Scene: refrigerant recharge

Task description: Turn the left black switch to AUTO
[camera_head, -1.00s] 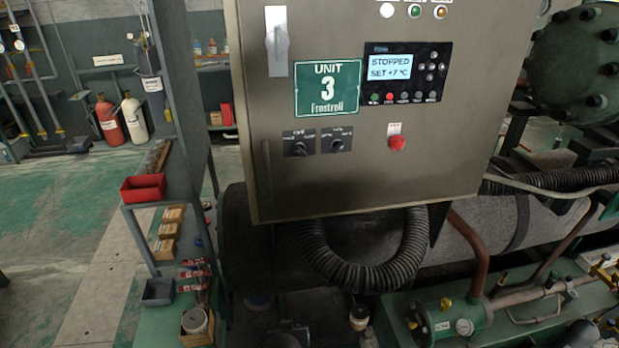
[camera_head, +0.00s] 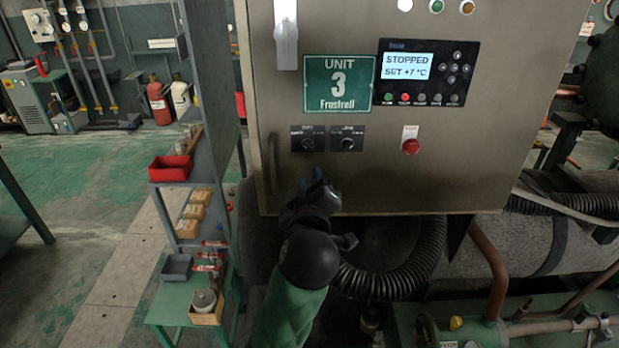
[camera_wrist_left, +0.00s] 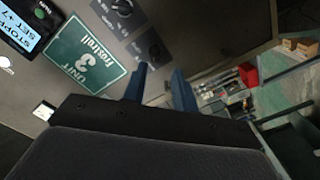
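The left black switch (camera_head: 307,144) is a dark rotary knob on a black plate, low on the grey cabinet door, under the green UNIT 3 sign. Its pointer and label are too small to read. The right black switch (camera_head: 347,144) is beside it. In the left wrist view the left switch (camera_wrist_left: 154,50) is just beyond the fingertips, and the right switch (camera_wrist_left: 122,8) is at the top edge. My left gripper (camera_head: 311,181) has blue fingers and is below the left switch, apart from it. In the left wrist view its fingers (camera_wrist_left: 160,72) are spread and empty. My right gripper is not visible.
A red stop button (camera_head: 411,147) and a lit STOPPED display (camera_head: 407,66) are to the right on the door. A door handle (camera_head: 272,163) is close on the left. A black corrugated hose (camera_head: 395,280) hangs below the cabinet. A shelf with a red bin (camera_head: 170,169) stands left.

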